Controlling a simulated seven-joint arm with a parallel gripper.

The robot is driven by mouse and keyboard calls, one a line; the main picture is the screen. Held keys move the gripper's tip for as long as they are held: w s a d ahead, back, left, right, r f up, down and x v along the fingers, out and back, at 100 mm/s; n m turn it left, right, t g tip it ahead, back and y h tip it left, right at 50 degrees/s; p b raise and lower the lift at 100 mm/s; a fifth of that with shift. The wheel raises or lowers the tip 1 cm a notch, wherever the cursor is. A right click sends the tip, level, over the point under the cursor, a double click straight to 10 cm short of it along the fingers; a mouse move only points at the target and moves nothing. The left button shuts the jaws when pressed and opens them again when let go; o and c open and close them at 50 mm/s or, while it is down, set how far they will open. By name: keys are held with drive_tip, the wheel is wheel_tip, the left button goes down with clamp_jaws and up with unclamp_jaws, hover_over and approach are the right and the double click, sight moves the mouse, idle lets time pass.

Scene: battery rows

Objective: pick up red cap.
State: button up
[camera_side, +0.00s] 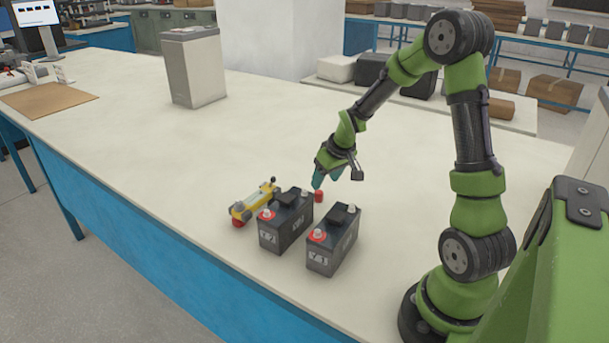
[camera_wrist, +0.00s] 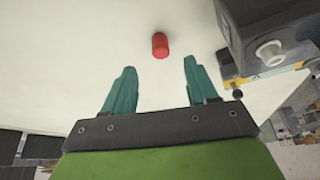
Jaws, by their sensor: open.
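A small red cap (camera_side: 319,196) stands on the white bench top, just behind the gap between two black batteries. In the wrist view the red cap (camera_wrist: 160,45) lies beyond my fingertips, roughly midway between them and apart from both. My gripper (camera_side: 325,179) is above and close to the cap in the side view. Its two teal fingers (camera_wrist: 157,82) are spread open with nothing between them.
Two black batteries, a left one (camera_side: 286,221) and a right one (camera_side: 333,240), stand in front of the cap. A yellow tool (camera_side: 252,203) lies beside the left battery. A grey box (camera_side: 194,66) stands farther back. The bench behind the cap is clear.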

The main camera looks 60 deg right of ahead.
sight(319, 192)
drive_tip(key=shift+x, duration=3.15)
drive_tip(key=shift+c, duration=0.3)
clamp_jaws()
